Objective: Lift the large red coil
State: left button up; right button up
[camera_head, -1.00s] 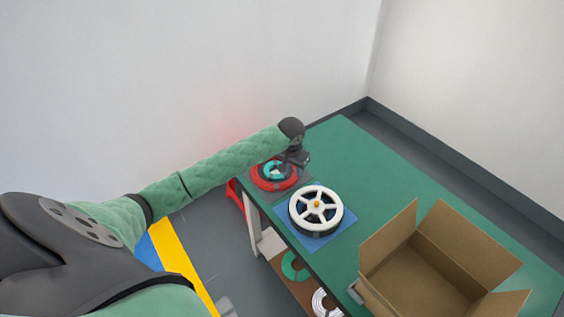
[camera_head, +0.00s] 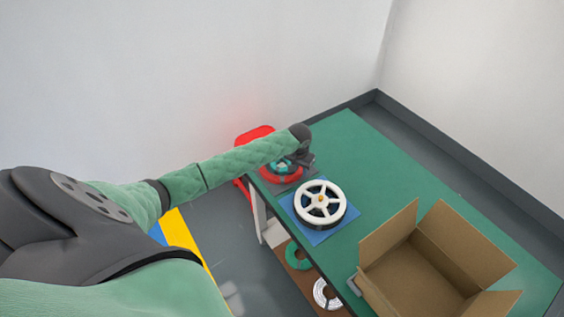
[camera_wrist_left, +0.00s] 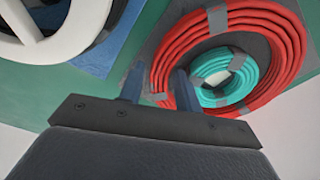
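The large red coil (camera_head: 268,176) lies on a grey mat at the table's far left corner, partly hidden by my left arm in the head view. In the left wrist view the red coil (camera_wrist_left: 291,38) is a ring with grey tape bands. A smaller teal coil (camera_wrist_left: 245,84) lies inside it. My left gripper (camera_head: 305,162) is over the coil's right side. In the left wrist view its two fingers (camera_wrist_left: 158,88) are apart, one outside the red ring and one over its inner side. I cannot tell their height above the mat. My right gripper is not in view.
A white spool (camera_head: 336,190) sits on a blue mat (camera_head: 315,236) beside the coil. An open cardboard box (camera_head: 425,275) stands at the table's near end. Green (camera_head: 297,262) and white coils (camera_head: 326,294) lie on a lower shelf. The table's (camera_head: 385,160) far side is clear.

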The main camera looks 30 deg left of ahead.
pick_arm(q)
jog(key=shift+f, duration=0.25)
jog(key=shift+c, duration=0.2)
grip_shut()
jog(key=shift+r, duration=0.1)
